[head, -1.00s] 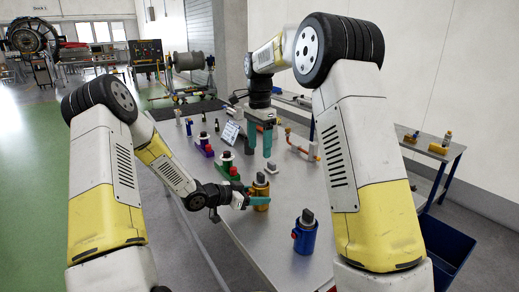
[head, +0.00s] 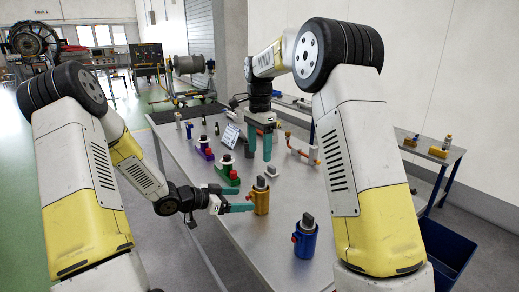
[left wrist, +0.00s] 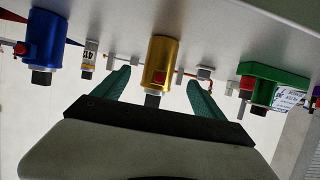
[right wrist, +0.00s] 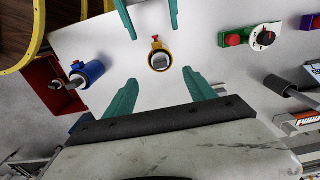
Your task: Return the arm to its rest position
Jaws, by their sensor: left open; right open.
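My left gripper (head: 242,198) is open and empty, low over the table just left of the gold cylinder (head: 261,198). The gold cylinder stands upright with a dark grey top. In the left wrist view the gold cylinder (left wrist: 162,65) lies ahead, in line with the gap between the green fingers (left wrist: 158,80). My right gripper (head: 260,156) is open, pointing down over the table behind the gold cylinder. In the right wrist view the gold cylinder (right wrist: 160,58) shows beyond the right fingers (right wrist: 160,82), with the left gripper's fingers (right wrist: 148,14) at the top.
A blue cylinder (head: 305,240) stands near the table's front. Green (head: 227,173) and purple (head: 204,150) units stand along the left side, near a small sign (head: 231,134). A dark blue bin (head: 452,245) is at the right. The grey table (head: 240,235) has bare room at the front.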

